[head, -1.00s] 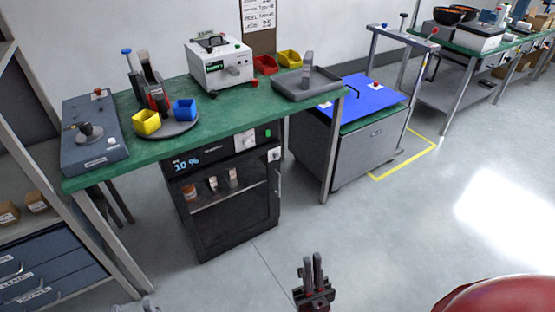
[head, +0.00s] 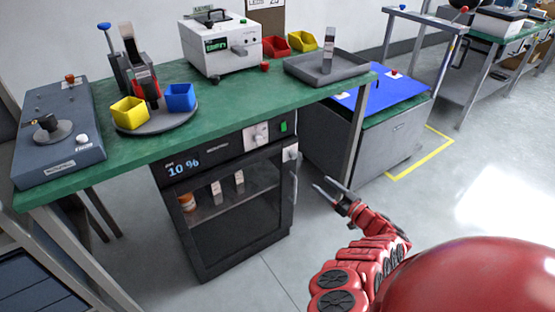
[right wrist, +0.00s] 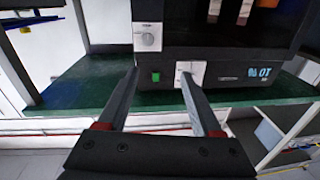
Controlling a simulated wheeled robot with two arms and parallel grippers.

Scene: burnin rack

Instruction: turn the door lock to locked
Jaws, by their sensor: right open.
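The black cabinet (head: 237,215) stands under the green bench, its glass door closed. The door lock (head: 290,153) is a small silver plate with a round knob at the door's upper right corner, above the vertical handle. In the right wrist view, where the cabinet appears upside down, the lock (right wrist: 148,38) shows up close with its round knob; I cannot tell which way it is turned. My right gripper (head: 327,186) is open and empty, in front and to the right of the door, apart from the lock. Its fingers (right wrist: 158,88) show in the wrist view. My left gripper is not in view.
A bench leg (head: 354,140) and a blue-topped grey bin (head: 375,140) stand to the right. Floor in front is clear.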

